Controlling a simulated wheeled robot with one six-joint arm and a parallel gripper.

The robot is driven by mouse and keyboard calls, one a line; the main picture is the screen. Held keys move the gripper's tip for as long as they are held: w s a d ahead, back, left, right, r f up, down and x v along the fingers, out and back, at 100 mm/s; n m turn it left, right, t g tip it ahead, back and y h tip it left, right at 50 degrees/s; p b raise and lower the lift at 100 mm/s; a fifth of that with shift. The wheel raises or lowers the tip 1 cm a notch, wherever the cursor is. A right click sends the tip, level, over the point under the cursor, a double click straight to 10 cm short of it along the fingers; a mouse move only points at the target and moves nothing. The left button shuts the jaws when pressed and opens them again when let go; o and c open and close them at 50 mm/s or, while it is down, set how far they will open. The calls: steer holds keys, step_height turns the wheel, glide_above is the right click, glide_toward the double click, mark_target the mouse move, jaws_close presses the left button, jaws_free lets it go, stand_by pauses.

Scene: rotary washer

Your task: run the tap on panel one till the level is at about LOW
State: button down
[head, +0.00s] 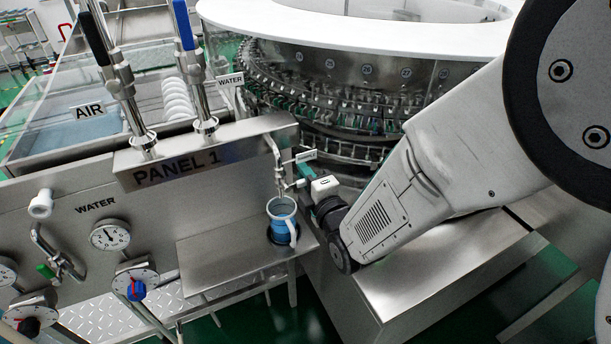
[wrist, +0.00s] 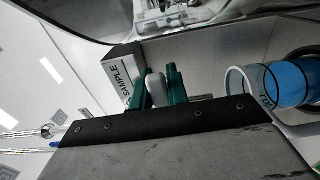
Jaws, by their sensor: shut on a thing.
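The tap (head: 280,172) is a small metal spout on the right end of panel one (head: 215,160), beside a SAMPLE label that reads clearly in the wrist view (wrist: 124,78). My gripper (head: 303,180) has green fingers, shut on the pale tap handle (wrist: 156,87). A clear jug (head: 283,208) stands under the spout on a steel shelf. The wrist view shows blue liquid in the jug (wrist: 238,84) and dark lettering on its wall, partly cut off and hard to read. I cannot tell the liquid's exact level against a mark, or whether a stream is falling.
The steel shelf (head: 215,258) is bare left of the jug. Gauges (head: 110,236) and a red-and-blue knob (head: 136,289) are on the panel's left. Tall levers with blue (head: 184,25) and black grips rise above it. The round washer (head: 350,75) stands behind.

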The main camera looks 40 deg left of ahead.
steer(key=c, duration=1.4)
jaws_free()
steer(key=shift+o, duration=0.2)
steer(key=shift+d, duration=0.1)
steer(key=v, duration=0.7)
steer(key=shift+s+d, duration=0.15)
steer(key=shift+d, duration=0.15)
